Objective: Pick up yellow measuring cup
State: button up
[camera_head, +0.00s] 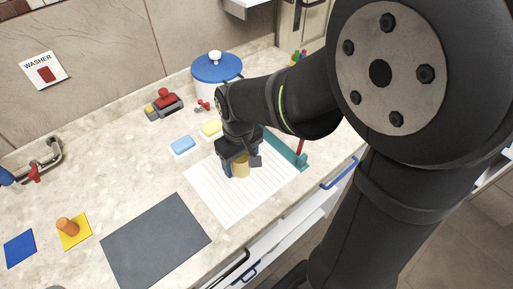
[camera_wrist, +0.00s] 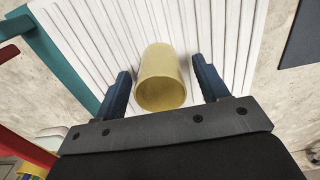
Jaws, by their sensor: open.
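The yellow measuring cup (camera_head: 241,168) stands on a white ribbed drying mat (camera_head: 232,205). In the wrist view the cup (camera_wrist: 163,78) shows its open rim facing the camera, with the ribbed mat (camera_wrist: 215,30) behind it. My gripper (camera_head: 240,165) is over the cup in the head view and partly hides it. In the wrist view my gripper (camera_wrist: 160,85) is open, with one blue finger on each side of the cup. A gap shows between each finger and the cup. No handle is visible on the cup.
A teal and red item (camera_head: 290,152) lies along the mat's right edge. Blue and yellow sponges (camera_head: 183,145) lie behind the mat, and a blue-lidded pot (camera_head: 217,68) stands further back. A dark slate board (camera_head: 155,240) lies front left. Bare counter shows at left.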

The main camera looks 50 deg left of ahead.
jog(key=c, duration=1)
jog(key=shift+c, duration=0.2)
